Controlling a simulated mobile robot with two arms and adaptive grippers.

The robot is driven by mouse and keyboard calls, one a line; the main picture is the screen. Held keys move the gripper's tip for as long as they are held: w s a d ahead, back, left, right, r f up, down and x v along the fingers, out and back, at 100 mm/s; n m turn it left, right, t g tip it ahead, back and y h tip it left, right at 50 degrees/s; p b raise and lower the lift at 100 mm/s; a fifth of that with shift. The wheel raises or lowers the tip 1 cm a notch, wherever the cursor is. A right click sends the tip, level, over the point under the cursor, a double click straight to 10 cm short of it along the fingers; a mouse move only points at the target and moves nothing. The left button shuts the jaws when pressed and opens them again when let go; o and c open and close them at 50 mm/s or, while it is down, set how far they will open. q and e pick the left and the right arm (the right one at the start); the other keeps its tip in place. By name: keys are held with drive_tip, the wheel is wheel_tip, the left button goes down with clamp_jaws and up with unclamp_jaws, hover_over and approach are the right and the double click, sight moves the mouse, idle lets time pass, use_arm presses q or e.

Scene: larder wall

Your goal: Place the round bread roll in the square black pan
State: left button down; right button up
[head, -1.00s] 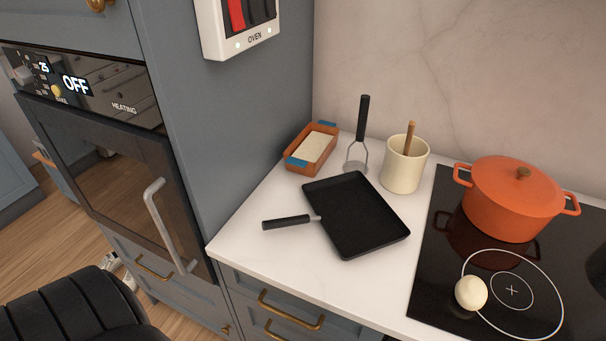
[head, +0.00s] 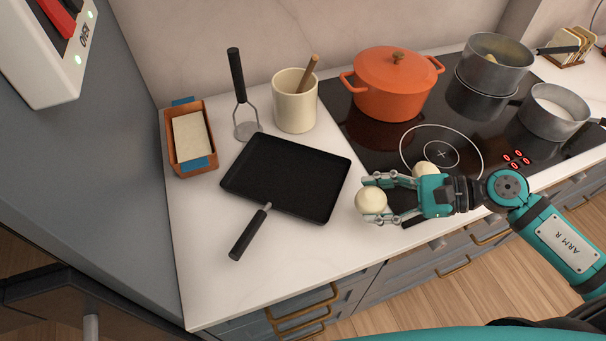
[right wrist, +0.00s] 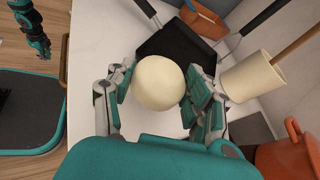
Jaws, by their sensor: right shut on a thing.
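The square black pan (head: 285,175) lies on the white counter, its handle pointing to the front left. It also shows beyond the roll in the right wrist view (right wrist: 178,45). My right gripper (head: 378,202) is shut on a pale round bread roll (head: 370,200), just right of the pan and apart from it in the head view. The roll sits between both fingers in the right wrist view (right wrist: 158,83). The pan's bottom is bare. My left gripper (right wrist: 40,45) seems to show small at the upper left of the right wrist view; its jaws are unclear.
A second pale round thing (head: 424,168) sits on the hob behind my right gripper, partly hidden. A loaf dish (head: 171,146), masher (head: 239,95) and cream crock (head: 295,104) stand behind the pan. An orange pot (head: 391,88) and grey pans (head: 553,112) are on the hob.

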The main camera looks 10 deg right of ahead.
drive_tip(key=p, duration=0.4)
hover_over(314, 187)
drive_tip(key=s+d, duration=0.1)
drive_tip(key=shift+s+f, duration=0.1)
drive_tip(key=shift+f, duration=0.25)
drive_tip(key=shift+w+a+f+p, duration=0.2)
drive_tip(key=shift+w+a+p, duration=0.1)
drive_tip(key=shift+w, duration=0.1)
drive_tip(key=f, duration=0.1)
drive_tip(key=f+p, duration=0.1)
drive_tip(key=shift+w+a+f, duration=0.25)
drive_tip(key=shift+a+f, duration=0.05)
drive_tip(key=shift+f, duration=0.55)
drive_tip(key=shift+d, duration=0.1)
drive_tip(key=shift+f, duration=0.15)
drive_tip(key=o, duration=1.1)
drive_tip(key=shift+o, duration=0.2)
